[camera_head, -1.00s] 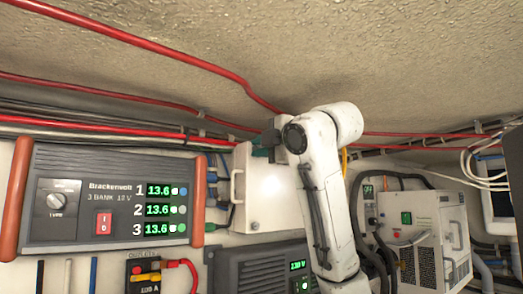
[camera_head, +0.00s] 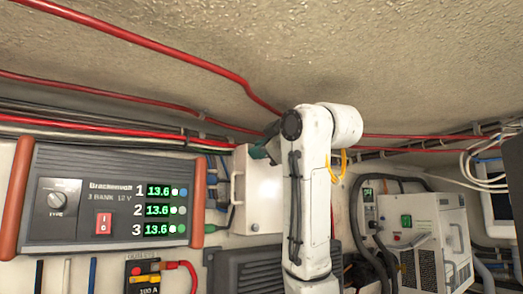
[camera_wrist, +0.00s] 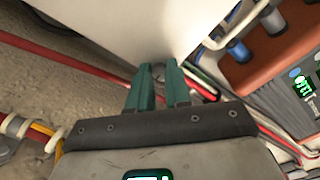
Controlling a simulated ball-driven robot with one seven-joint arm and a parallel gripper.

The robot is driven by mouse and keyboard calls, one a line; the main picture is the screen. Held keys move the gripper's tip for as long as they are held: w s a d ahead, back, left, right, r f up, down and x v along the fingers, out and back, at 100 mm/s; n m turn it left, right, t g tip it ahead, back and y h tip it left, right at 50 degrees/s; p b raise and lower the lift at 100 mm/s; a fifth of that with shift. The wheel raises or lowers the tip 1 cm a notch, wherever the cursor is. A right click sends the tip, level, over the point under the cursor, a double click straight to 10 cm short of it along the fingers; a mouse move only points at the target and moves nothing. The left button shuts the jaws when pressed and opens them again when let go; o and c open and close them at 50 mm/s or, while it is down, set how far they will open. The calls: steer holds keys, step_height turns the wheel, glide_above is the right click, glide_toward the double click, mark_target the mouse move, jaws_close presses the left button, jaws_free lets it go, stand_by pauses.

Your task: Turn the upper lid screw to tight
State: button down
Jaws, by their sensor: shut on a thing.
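The white box with the lid (camera_head: 265,195) is on the wall behind my arm, with a handle on its left side. It also fills the top of the wrist view (camera_wrist: 120,25). In the head view the screw is hidden.
The Brackenvolt charger (camera_head: 110,200) is close on the left. Red cables (camera_head: 225,75) run above and behind the gripper. A dark unit (camera_head: 245,270) sits below the box. A white machine (camera_head: 425,240) with black hoses stands at the right.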

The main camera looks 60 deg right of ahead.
steer(key=shift+f+m, duration=0.15)
steer(key=shift+m, duration=0.15)
steer(key=c, duration=1.1)
jaws_free()
steer(key=shift+o, duration=0.2)
steer(key=b+v, duration=0.4)
steer(key=v, duration=0.6)
steer(key=shift+s+a+b, duration=0.2)
steer(key=shift+s+b, duration=0.1)
steer(key=shift+b, duration=0.1)
